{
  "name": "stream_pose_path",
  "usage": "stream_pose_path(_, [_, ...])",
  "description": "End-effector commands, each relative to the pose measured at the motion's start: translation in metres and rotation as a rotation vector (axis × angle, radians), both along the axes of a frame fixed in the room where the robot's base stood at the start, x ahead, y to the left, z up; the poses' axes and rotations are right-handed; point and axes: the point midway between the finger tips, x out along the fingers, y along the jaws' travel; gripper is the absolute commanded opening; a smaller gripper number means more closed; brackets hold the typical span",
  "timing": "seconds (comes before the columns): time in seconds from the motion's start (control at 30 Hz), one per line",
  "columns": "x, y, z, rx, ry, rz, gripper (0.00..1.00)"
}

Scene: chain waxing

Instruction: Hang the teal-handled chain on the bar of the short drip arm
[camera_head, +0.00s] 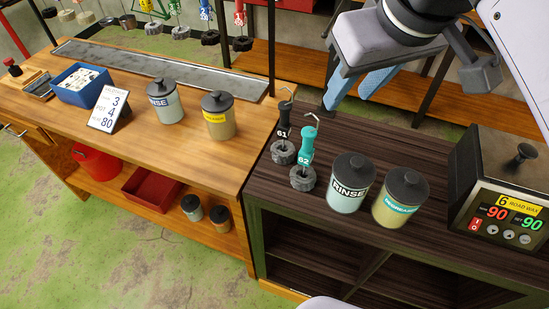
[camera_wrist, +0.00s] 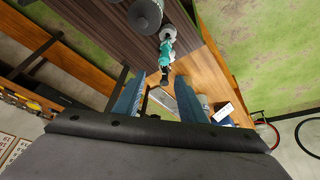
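The teal-handled chain (camera_head: 307,145), marked 62, stands on the dark cabinet top. Its grey coiled chain (camera_head: 303,178) is at the bottom and a bent wire hook sticks up from the handle. It also shows in the wrist view (camera_wrist: 166,50), beyond the space between my fingers. My gripper (camera_head: 348,98) is above the cabinet's back edge, right of and behind the chain. In the wrist view my gripper (camera_wrist: 160,100) has its two blue fingers apart with nothing held. I cannot make out which part is the short drip arm; the hanging chains at the top are cut off by the frame.
A black-handled chain (camera_head: 283,125), marked 61, stands close behind the teal one. A rinse jar (camera_head: 351,182), a yellowish jar (camera_head: 399,197) and the wax heater (camera_head: 503,205) stand to the right. The wooden bench (camera_head: 150,140) carries a long metal drip tray (camera_head: 160,72).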

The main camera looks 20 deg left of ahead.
Motion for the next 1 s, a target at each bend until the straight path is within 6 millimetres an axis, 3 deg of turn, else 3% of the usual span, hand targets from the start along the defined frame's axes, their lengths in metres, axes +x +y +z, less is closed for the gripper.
stream_pose_path(0.23, [-0.022, 0.055, 0.029, 0.189, -0.105, 0.187, 0.38])
stream_pose_path(0.33, [-0.014, 0.071, 0.027, 0.14, -0.113, 0.253, 0.38])
stream_pose_path(0.77, [0.036, 0.095, -0.038, -0.325, -0.083, 0.443, 0.38])
stream_pose_path(1.0, [0.065, 0.128, -0.087, -0.819, -0.108, 0.705, 0.38])
